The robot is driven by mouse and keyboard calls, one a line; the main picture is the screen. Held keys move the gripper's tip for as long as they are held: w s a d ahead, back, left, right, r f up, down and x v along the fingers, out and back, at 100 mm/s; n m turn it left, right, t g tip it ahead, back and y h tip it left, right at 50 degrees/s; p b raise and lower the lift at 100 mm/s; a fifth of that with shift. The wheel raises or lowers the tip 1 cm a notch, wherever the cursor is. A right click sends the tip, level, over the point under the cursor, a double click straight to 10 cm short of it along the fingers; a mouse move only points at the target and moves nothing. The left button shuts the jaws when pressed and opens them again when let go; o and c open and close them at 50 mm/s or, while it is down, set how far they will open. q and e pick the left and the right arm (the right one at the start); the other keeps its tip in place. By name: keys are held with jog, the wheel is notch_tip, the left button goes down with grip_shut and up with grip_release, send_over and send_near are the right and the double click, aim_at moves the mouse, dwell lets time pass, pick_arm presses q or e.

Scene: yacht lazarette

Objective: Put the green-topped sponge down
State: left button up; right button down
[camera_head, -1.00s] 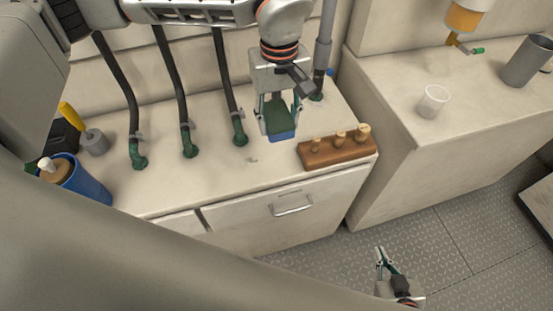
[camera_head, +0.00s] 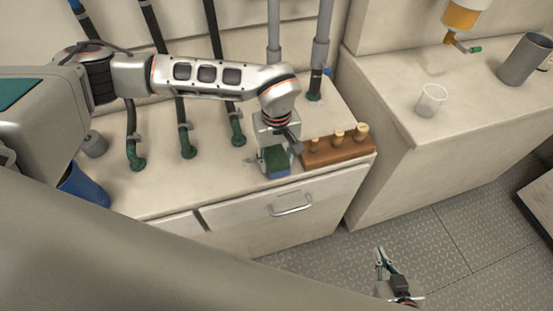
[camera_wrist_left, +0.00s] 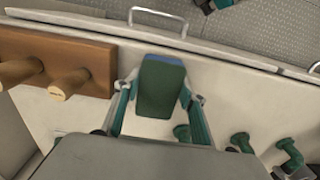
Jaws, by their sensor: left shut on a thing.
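The green-topped sponge (camera_head: 275,160) has a dark green top and a blue lower part. It is between the fingers of my left gripper (camera_head: 274,166), which is shut on it low at the counter's front part, left of the wooden block. I cannot tell whether its underside touches the counter. In the left wrist view the sponge (camera_wrist_left: 160,88) shows between the two fingers (camera_wrist_left: 158,98). My right gripper (camera_head: 383,260) is over the floor at lower right, its fingers seemingly apart, with no object visible in it.
A wooden block with several pegs (camera_head: 338,148) stands close to the right of the sponge. Green-ended hoses (camera_head: 187,148) stand at the back left. A drawer with a handle (camera_head: 291,205) is below the front edge. A clear cup (camera_head: 431,100) stands on the right counter.

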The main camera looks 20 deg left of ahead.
aim_at(277, 160)
pick_arm(q)
jog(key=shift+f, duration=0.1)
jog(key=shift+f, duration=0.1)
jog(key=shift+f, duration=0.1)
jog(key=o, duration=1)
notch_tip(277, 160, up, 12)
jog(key=shift+r, duration=0.25)
jog(key=shift+f, duration=0.1)
